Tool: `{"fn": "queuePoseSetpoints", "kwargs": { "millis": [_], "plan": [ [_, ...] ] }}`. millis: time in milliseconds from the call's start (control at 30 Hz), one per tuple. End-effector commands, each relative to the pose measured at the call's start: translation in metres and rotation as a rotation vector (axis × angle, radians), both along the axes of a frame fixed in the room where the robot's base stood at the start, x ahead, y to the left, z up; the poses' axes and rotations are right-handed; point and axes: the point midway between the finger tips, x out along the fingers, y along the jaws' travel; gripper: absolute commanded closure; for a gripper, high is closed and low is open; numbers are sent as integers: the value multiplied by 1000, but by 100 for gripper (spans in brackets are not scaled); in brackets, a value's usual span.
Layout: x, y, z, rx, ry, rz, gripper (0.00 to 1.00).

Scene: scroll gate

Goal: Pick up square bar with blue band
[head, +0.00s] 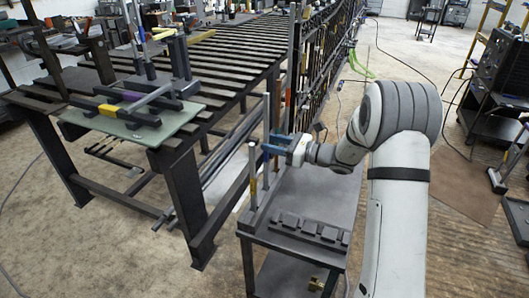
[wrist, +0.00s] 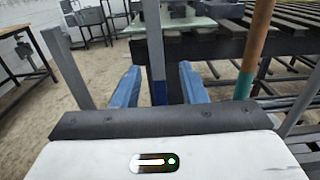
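The square grey bar with a blue band (wrist: 154,45) stands upright in the wrist view, between the two blue fingers of my gripper (wrist: 157,85). Its dark blue band shows low down, and its lower end is hidden behind my gripper body. There are gaps on both sides of it, so my gripper is open and not clamped on it. In the head view my gripper (head: 269,149) is at the upright bars above a dark cart (head: 310,205); which bar there has the blue band is hard to tell.
A bar with a yellow band (head: 252,175) stands close by on the cart. In the wrist view a brown bar with a green band (wrist: 256,45) stands right and a plain grey bar (wrist: 68,65) left. A slatted metal table (head: 225,55) with a glass plate (head: 185,115) is left of the cart.

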Motion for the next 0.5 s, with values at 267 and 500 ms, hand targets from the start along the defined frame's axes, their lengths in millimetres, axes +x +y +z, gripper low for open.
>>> {"fn": "queuePoseSetpoints", "kwargs": {
  "millis": [267,500],
  "plan": [
    [8,24,0,-1,0,0,62],
    [8,24,0,-1,-1,1,72]
  ]
}}
